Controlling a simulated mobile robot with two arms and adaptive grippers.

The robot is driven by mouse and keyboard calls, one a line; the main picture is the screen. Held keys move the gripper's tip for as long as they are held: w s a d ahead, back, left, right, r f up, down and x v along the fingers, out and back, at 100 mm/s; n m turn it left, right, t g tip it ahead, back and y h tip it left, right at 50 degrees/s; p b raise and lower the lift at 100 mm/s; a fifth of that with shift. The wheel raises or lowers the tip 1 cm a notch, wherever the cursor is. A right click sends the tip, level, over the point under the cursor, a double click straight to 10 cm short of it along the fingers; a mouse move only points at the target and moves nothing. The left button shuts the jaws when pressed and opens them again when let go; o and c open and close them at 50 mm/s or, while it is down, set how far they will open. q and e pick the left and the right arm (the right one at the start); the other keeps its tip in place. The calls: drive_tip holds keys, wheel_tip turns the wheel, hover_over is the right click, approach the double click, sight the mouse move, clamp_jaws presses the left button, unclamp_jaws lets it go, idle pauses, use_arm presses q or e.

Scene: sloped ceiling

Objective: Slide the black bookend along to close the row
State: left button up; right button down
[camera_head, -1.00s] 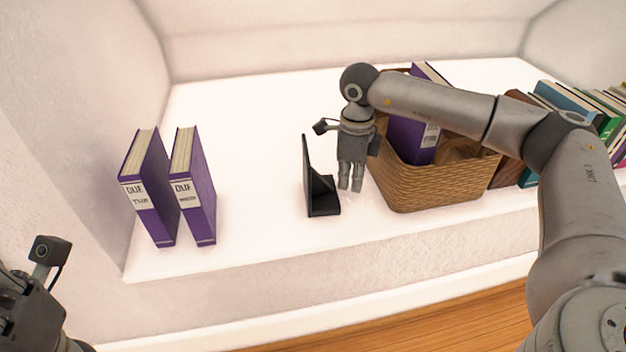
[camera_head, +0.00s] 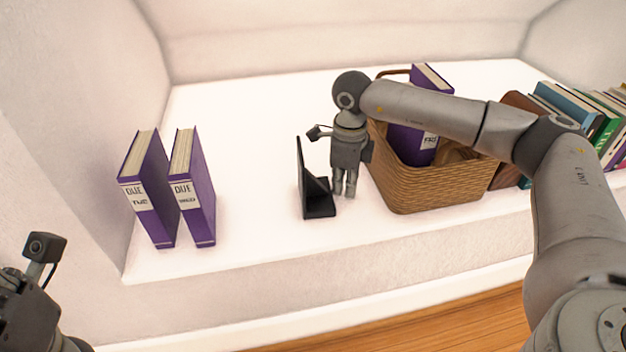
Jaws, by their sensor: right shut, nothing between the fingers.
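The black bookend (camera_head: 315,190) stands upright on the white ledge, its tall plate on the left and its foot toward the right. Two purple books (camera_head: 148,190) and (camera_head: 193,190) stand side by side at the left with a small gap between them. A wide bare stretch lies between them and the bookend. My right gripper (camera_head: 344,192) points down just right of the bookend, shut and empty, its fingers close to the bookend's foot; I cannot tell if they touch. My left gripper shows only in part at the lower left corner, fingertips out of view.
A wicker basket (camera_head: 440,190) with a purple book (camera_head: 413,142) in it stands right of my right gripper. Several coloured books (camera_head: 570,105) stand at the far right. The ledge's front edge drops toward a wooden floor (camera_head: 440,325).

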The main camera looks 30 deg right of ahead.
sight(279, 206)
drive_tip(key=shift+w+a+p, duration=0.3)
drive_tip(key=shift+w+a, duration=0.25)
drive_tip(key=shift+a, duration=1.8)
drive_tip(key=shift+w+a+p, duration=0.3)
drive_tip(key=shift+w+a, duration=0.3)
drive_tip(key=shift+a, duration=1.75)
drive_tip(key=shift+w+a+p, duration=0.3)
drive_tip(key=shift+w+a, duration=0.25)
drive_tip(key=shift+a, duration=1.8)
drive_tip(key=shift+w+a+r, duration=0.1)
drive_tip(key=shift+w+a, duration=0.45)
drive_tip(key=shift+a, duration=1.8)
drive_tip(key=shift+w+a+f, duration=0.1)
drive_tip(key=shift+w+a, duration=0.4)
drive_tip(key=shift+a, duration=1.8)
drive_tip(key=shift+w+a+r, duration=0.1)
drive_tip(key=shift+w+a, duration=0.45)
drive_tip(key=shift+a, duration=1.8)
